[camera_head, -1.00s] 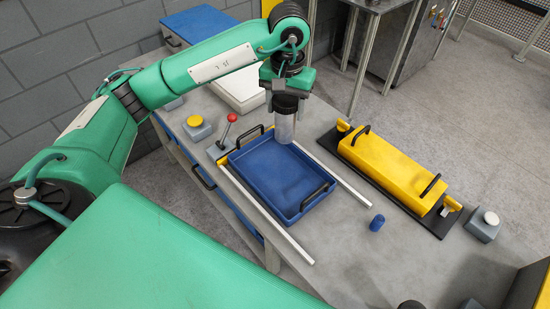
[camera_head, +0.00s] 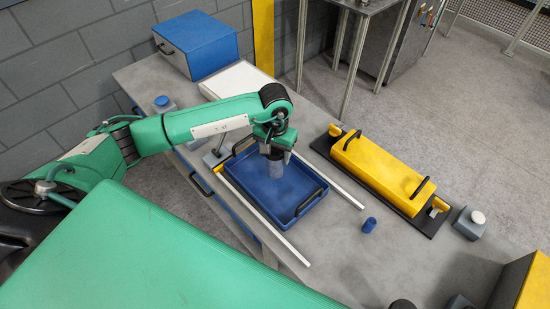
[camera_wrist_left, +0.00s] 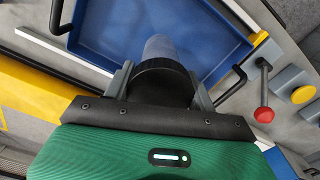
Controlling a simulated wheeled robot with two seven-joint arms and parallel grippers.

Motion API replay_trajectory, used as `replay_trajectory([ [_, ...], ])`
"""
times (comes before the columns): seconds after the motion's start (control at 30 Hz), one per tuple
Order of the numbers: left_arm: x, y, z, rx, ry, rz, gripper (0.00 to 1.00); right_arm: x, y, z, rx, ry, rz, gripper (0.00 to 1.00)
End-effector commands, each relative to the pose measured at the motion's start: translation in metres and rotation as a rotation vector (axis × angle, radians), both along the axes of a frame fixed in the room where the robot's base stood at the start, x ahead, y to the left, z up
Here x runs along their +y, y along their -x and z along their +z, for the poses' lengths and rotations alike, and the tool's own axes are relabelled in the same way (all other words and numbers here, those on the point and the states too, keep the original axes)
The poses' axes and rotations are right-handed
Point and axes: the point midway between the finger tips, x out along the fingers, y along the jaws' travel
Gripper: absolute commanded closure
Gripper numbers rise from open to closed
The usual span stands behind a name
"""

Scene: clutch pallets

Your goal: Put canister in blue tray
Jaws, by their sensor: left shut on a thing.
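The canister (camera_head: 275,168) is a clear grey cylinder with a black cap. My left gripper (camera_head: 273,149) is shut on it by the cap and holds it upright over the blue tray (camera_head: 305,204). In the left wrist view the black cap (camera_wrist_left: 161,84) sits between the two fingers, and the clear body shows beyond it over the blue tray (camera_wrist_left: 205,30). I cannot tell whether the canister's bottom touches the tray floor. The blue tray has black handles and lies between two pale rails. My right gripper is not in view.
A yellow case (camera_head: 382,165) with black handles lies on a black base at right. A small blue cylinder (camera_head: 369,225) stands near the tray's right corner. A red-knobbed lever (camera_wrist_left: 264,113) and a yellow button (camera_wrist_left: 302,94) are beside the tray. A blue box (camera_head: 197,44) stands at the back.

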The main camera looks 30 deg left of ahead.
Motion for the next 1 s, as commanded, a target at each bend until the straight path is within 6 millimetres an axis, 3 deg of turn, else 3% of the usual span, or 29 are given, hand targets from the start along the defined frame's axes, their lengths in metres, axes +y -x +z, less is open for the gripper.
replay_trajectory([
  [0.4,-0.001,0.000,-0.043,-0.001,0.001,-0.001,0.91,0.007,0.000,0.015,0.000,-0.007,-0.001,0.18],
  [0.77,0.000,-0.001,-0.048,-0.003,0.000,-0.001,0.91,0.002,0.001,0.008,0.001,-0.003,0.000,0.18],
  [0.8,0.000,0.000,-0.047,-0.002,0.000,-0.001,0.38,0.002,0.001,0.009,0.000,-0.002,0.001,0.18],
  [0.9,0.000,0.000,-0.047,-0.001,0.000,-0.001,0.22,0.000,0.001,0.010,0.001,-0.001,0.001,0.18],
  [1.0,0.000,0.000,-0.047,-0.001,0.000,-0.001,0.22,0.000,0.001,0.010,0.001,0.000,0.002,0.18],
])
